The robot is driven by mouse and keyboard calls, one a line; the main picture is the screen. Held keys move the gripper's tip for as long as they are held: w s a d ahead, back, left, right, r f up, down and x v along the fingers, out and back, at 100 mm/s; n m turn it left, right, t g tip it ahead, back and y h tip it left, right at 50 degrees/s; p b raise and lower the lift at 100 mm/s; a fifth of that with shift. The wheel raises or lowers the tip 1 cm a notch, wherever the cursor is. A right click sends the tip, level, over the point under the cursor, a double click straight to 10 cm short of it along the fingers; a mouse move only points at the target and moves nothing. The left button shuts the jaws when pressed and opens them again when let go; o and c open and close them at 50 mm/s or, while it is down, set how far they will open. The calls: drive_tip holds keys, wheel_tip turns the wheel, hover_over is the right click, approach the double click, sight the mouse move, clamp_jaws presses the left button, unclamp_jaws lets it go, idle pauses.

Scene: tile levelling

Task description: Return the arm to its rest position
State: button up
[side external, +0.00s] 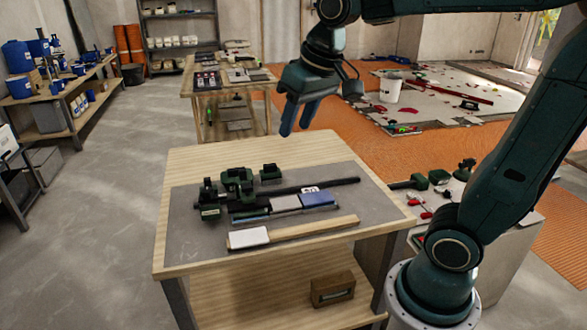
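My gripper (299,117) hangs in the air above the back edge of the wooden work table (190,165). Its two blue fingers point down with a gap between them, and nothing shows in the gap. The fingers are clear of the table and of everything on it. My dark green arm reaches in from the right, over the table.
A grey mat (184,235) on the table bears dark green tools (236,180), a black bar (335,184), a blue tile (318,199), a white tile (249,237) and a wooden strip (315,229). A second table (200,105) stands behind. A side stand (495,262) holds more tools.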

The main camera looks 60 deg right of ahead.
drive_tip(key=s+a+f+n, duration=0.1)
drive_tip(key=s+f, duration=0.1)
drive_tip(key=s, duration=0.4)
drive_tip(key=s+a+f+n+t, duration=0.1)
drive_tip(key=s+f, duration=0.1)
drive_tip(key=s, duration=0.4)
drive_tip(key=shift+s+a+f+n+t, duration=0.2)
drive_tip(key=shift+a+f+n+t, duration=0.1)
